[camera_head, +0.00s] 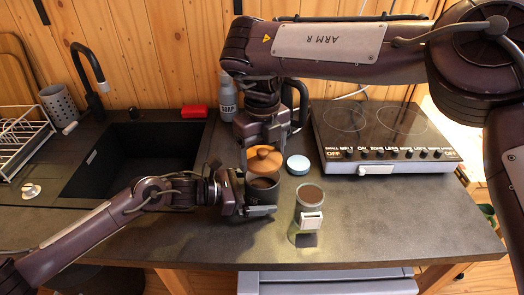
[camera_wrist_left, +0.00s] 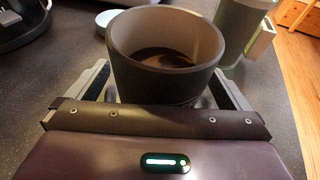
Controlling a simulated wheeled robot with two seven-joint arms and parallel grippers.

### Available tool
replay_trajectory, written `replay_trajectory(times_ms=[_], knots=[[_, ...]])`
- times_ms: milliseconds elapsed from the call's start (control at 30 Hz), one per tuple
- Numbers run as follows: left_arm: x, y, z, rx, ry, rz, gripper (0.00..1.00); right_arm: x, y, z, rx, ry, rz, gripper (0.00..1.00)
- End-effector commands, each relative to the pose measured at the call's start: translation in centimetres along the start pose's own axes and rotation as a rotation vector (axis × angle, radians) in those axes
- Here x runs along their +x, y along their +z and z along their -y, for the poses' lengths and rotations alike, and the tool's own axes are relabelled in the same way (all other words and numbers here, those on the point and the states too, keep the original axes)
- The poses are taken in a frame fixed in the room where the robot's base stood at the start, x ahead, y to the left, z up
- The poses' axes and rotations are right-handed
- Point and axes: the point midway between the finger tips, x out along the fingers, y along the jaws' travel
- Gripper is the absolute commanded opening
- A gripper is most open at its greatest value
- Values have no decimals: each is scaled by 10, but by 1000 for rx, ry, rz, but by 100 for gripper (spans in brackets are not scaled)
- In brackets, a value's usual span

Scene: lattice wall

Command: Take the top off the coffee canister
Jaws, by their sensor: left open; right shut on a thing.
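The coffee canister (camera_head: 263,193) is a dark grey cup standing on the counter. Its top is open, and brown contents show inside in the left wrist view (camera_wrist_left: 165,72). The round orange-brown lid (camera_head: 263,164) is off the rim and tilted, just above and behind the canister. My right gripper (camera_head: 262,143) comes down from above and is shut on the lid. My left gripper (camera_head: 250,203) is open, with its fingers on either side of the canister; whether they touch it I cannot tell.
A grey-green container with a white clip (camera_head: 308,213) stands to the right. A pale blue round item (camera_head: 298,164) lies behind it. A hob (camera_head: 385,130) is at the back right, a sink (camera_head: 125,160) at the left. A grey bottle (camera_head: 228,98) stands behind my right gripper.

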Motion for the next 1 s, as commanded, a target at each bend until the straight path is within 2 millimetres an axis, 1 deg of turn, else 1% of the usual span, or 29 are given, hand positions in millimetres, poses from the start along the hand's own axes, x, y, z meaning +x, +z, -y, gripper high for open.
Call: replay_trajectory(times_ms=[167,700,1000], knots=[[-6,1,-1,0,2,-1,100,-1,0,0,0,0,0,56],[-38,8,0,0,1,-1,100,-2,0,0,0,0,0,56],[-43,10,0,0,0,0,100,-2,0,0,0,0,0,56]])
